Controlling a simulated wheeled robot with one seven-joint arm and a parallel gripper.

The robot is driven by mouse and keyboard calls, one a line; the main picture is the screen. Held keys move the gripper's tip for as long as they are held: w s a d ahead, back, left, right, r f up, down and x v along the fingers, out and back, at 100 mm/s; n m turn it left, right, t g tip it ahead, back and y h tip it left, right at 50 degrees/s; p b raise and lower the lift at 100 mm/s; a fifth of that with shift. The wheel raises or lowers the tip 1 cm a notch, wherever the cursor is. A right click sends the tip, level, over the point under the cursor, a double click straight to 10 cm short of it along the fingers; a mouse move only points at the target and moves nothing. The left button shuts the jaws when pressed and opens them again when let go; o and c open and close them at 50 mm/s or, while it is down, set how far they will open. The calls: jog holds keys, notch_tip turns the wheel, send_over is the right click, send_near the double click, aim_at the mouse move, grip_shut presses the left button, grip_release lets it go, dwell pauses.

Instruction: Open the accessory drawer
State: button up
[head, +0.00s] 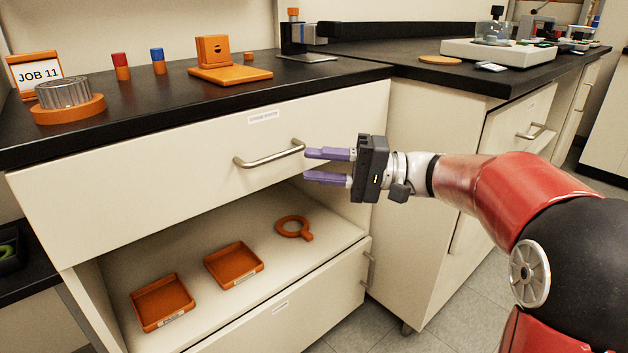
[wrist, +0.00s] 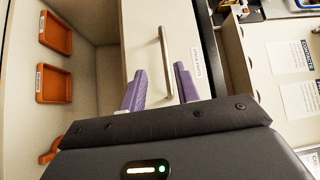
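A cream drawer front (head: 130,185) sits under the black counter edge and looks closed. It carries a small label (head: 263,117), too blurred to read, and a silver bar handle (head: 268,155). The wrist view shows the same drawer front (wrist: 140,25), handle (wrist: 164,50) and label (wrist: 197,55). My gripper (head: 306,164) is open, with purple fingers one above the other at the handle's right end. In the wrist view my gripper (wrist: 160,70) has its fingers apart on either side of the handle's near end. Contact with the handle is not clear.
Another labelled drawer front (head: 310,300) lies lower. On the counter stand an orange block stand (head: 229,74) and a metal cylinder (head: 64,93). A side cabinet (head: 415,200) stands at right.

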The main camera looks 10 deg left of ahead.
aim_at(284, 156)
jog(key=shift+y, duration=0.4)
jog(key=a, duration=0.3)
jog(key=a+r, duration=0.1)
jog(key=a, duration=0.3)
jog(key=shift+r, duration=0.2)
grip_shut()
